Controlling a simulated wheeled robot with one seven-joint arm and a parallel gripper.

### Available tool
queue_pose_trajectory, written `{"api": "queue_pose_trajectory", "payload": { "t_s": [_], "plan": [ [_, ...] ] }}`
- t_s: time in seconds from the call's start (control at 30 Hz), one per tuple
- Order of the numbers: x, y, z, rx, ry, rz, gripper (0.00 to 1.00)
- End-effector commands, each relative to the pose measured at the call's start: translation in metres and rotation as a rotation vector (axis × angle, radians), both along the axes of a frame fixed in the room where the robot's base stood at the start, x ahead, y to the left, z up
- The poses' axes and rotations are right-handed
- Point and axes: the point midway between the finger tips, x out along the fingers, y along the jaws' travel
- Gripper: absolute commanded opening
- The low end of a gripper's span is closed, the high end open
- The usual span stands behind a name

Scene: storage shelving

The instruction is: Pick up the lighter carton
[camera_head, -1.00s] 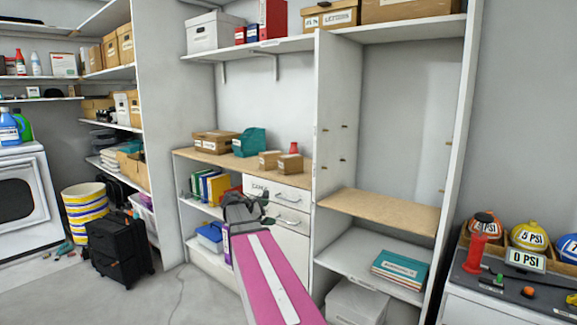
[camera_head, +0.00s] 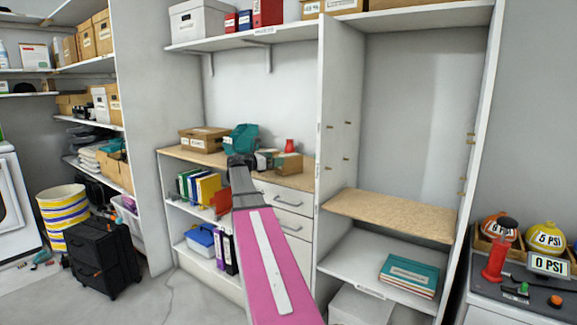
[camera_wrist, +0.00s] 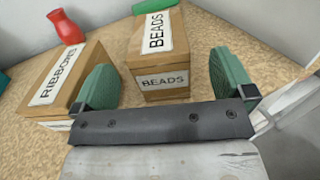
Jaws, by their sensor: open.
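Two small brown cardboard cartons stand on the wooden counter. The carton labelled BEADS (camera_wrist: 160,84) is upright in the wrist view, ahead of and between the spread green fingers of my gripper (camera_wrist: 162,64). The carton labelled RIBBONS (camera_wrist: 58,90) is to its left, beside the left finger. In the head view the right carton (camera_head: 289,163) shows just right of my gripper (camera_head: 258,161), which mostly hides the other carton. My gripper is open and empty. Both cartons look alike in colour; I cannot tell which is lighter.
A red vase (camera_wrist: 66,27) stands behind the cartons. A teal object (camera_head: 241,138) and a brown box (camera_head: 203,139) are left on the wooden counter (camera_head: 170,152). A tall cabinet's side panel (camera_head: 337,130) rises just right.

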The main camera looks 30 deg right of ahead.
Motion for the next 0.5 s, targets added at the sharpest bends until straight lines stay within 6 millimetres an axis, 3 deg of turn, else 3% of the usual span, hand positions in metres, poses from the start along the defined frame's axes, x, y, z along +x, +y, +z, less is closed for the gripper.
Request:
{"api": "queue_pose_trajectory", "payload": {
  "t_s": [0.27, 0.5],
  "plan": [
    [0.001, -0.022, 0.000, 0.001, -0.001, 0.000, 1.00],
    [0.004, -0.054, 0.000, 0.001, -0.001, -0.001, 1.00]
  ]
}}
